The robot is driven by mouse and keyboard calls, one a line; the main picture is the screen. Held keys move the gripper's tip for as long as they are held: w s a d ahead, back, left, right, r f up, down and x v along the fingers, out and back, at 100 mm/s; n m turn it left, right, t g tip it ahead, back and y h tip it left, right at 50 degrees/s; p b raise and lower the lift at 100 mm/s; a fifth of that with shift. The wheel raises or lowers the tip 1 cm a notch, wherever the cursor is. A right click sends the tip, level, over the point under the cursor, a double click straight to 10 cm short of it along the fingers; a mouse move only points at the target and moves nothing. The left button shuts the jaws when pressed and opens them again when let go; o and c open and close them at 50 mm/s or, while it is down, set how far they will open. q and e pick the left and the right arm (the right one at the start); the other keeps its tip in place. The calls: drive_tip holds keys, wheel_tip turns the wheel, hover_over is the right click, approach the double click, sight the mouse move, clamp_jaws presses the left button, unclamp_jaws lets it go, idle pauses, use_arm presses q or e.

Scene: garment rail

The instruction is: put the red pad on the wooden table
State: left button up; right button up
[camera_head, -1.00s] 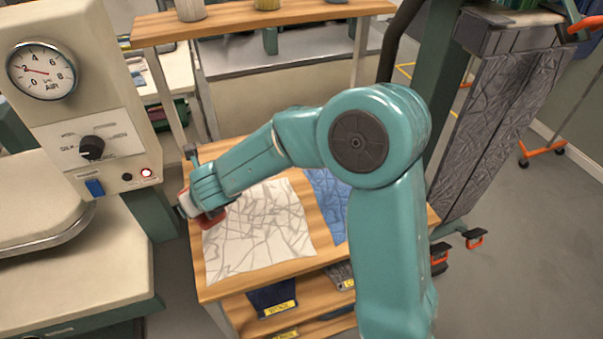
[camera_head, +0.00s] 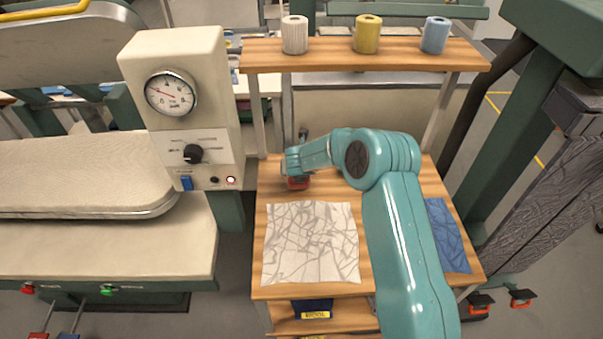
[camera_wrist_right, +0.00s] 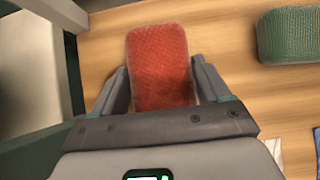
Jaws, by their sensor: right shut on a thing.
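The red pad (camera_head: 298,183) is at the back left of the wooden table (camera_head: 418,180), over bare wood just behind the white crinkled cloth. My right gripper (camera_head: 295,175) is shut on it. In the right wrist view the red pad (camera_wrist_right: 160,62) lies between the two fingers of my right gripper (camera_wrist_right: 162,85), with wood below. I cannot tell whether the pad touches the tabletop. My left gripper is not in view.
The white cloth (camera_head: 312,243) and a blue cloth (camera_head: 447,235) lie on the table. A green rounded object (camera_wrist_right: 290,35) shows near the pad. A shelf (camera_head: 325,55) with several spools stands behind. A press with a gauge (camera_head: 170,93) stands left.

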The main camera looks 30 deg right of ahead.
drive_tip(key=shift+f, duration=0.6)
drive_tip(key=shift+w+d+f, duration=0.1)
drive_tip(key=shift+w+f, duration=0.2)
drive_tip(key=shift+s, duration=0.25)
drive_tip(key=o, duration=0.8)
drive_tip(key=shift+f, duration=0.1)
drive_tip(key=o, duration=0.3)
drive_tip(key=shift+w+f, duration=0.1)
drive_tip(key=shift+w, duration=0.1)
drive_tip(key=shift+s+r, duration=0.15)
drive_tip(key=shift+r, duration=0.15)
drive_tip(key=shift+s+r, duration=0.1)
drive_tip(key=shift+r, duration=0.2)
drive_tip(key=b+v, duration=0.1)
drive_tip(key=v, duration=1)
drive_tip(key=shift+s+a+b, duration=0.15)
drive_tip(key=shift+a+b, duration=0.05)
drive_tip(key=shift+b, duration=0.15)
drive_tip(key=shift+r, duration=0.1)
